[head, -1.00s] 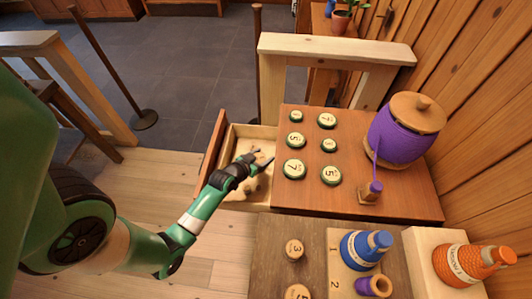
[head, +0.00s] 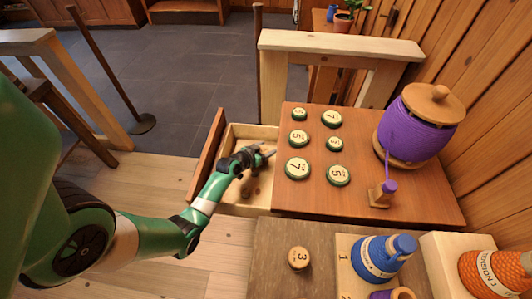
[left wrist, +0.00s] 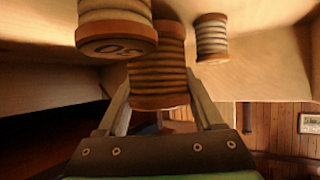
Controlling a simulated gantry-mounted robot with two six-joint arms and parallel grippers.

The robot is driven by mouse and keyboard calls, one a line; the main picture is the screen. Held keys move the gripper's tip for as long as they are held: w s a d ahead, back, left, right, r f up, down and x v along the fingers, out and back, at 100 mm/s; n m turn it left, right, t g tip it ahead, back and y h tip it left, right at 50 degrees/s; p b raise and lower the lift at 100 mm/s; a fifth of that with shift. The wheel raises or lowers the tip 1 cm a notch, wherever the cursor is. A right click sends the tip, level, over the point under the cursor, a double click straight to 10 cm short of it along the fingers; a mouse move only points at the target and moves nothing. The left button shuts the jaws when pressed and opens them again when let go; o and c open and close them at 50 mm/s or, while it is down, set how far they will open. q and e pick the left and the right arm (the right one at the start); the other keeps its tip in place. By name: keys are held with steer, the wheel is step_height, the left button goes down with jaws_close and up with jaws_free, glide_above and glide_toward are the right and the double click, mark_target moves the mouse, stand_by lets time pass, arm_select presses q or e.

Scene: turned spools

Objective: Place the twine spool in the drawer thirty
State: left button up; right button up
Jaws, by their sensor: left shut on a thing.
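My left gripper (head: 266,152) reaches in over the open drawer (head: 207,160) of the brown cabinet. In the left wrist view its two fingers are shut on a brown twine spool (left wrist: 158,78) with wooden ends. A spool marked 30 (left wrist: 115,28) stands close beside it, overlapping it in the picture. A smaller spool with grey twine (left wrist: 211,40) is to the right, against pale wood. In the head view the held spool is mostly hidden by the gripper. I cannot tell whether it touches the drawer floor. My right gripper is not in view.
Several numbered green-rimmed discs (head: 298,168) lie on the cabinet top (head: 350,207). Blue (head: 378,256) and orange (head: 494,272) cones stand in front. The wooden floor left of the drawer is clear.

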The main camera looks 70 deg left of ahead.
arm_select(q)
steer(key=shift+f, duration=0.6)
steer(key=shift+r, duration=0.15)
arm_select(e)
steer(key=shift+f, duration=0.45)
arm_select(q)
steer(key=o, duration=1.4)
steer(key=shift+s+r+p, duration=0.1)
steer(key=shift+r+p, duration=0.05)
steer(key=shift+p, duration=0.2)
steer(key=p+v, duration=0.5)
steer(key=v, duration=0.6)
steer(key=shift+s+d, duration=0.25)
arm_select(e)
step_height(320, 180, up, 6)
arm_select(q)
steer(key=shift+r+p, duration=0.15)
steer(key=shift+p, duration=0.15)
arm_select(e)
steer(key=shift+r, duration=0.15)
